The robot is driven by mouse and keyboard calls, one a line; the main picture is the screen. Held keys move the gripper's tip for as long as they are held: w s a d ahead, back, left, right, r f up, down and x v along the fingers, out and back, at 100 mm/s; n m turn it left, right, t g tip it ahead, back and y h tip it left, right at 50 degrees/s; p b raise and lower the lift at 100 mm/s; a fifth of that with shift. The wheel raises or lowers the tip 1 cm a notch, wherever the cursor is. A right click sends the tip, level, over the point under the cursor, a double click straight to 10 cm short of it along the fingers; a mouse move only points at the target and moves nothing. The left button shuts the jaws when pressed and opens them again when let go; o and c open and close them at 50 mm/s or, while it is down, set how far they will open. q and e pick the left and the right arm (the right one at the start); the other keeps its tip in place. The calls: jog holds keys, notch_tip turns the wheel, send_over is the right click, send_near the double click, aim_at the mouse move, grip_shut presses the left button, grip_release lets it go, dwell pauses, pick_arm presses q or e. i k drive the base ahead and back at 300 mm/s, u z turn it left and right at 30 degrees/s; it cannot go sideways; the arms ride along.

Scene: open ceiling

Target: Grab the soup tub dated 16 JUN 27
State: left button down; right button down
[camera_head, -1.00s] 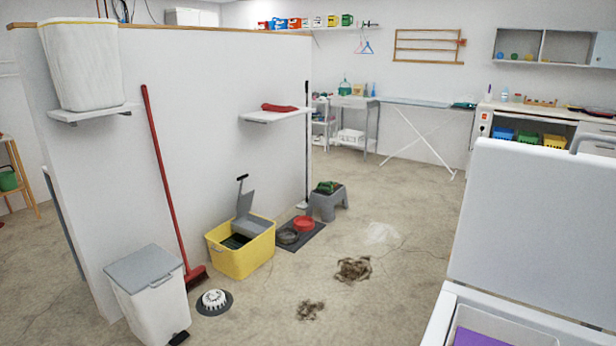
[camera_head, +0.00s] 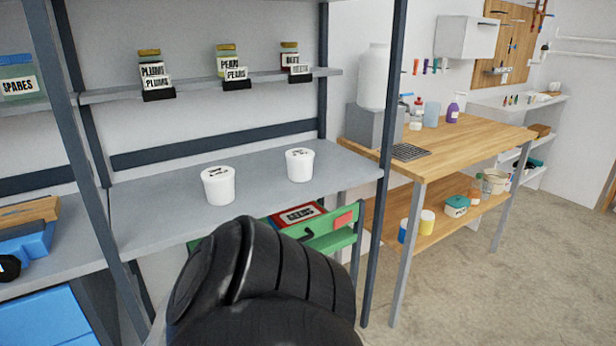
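Two white tubs stand upright on the middle grey shelf, the left tub (camera_head: 218,187) nearer the front edge and the right tub (camera_head: 299,166) farther right. Each has dark marks on its lid, too small to read, so I cannot tell which bears the date 16 JUN 27. Nothing touches either tub. A black part of my own arm rises at the bottom middle, in front of and below the shelf. Neither of my grippers shows.
Dark rack posts (camera_head: 389,150) flank the tubs' shelf.

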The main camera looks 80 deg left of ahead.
aim_at(218, 181)
jog(key=u, duration=4.3)
jog(key=i, duration=1.1)
jog(key=z, duration=0.05)
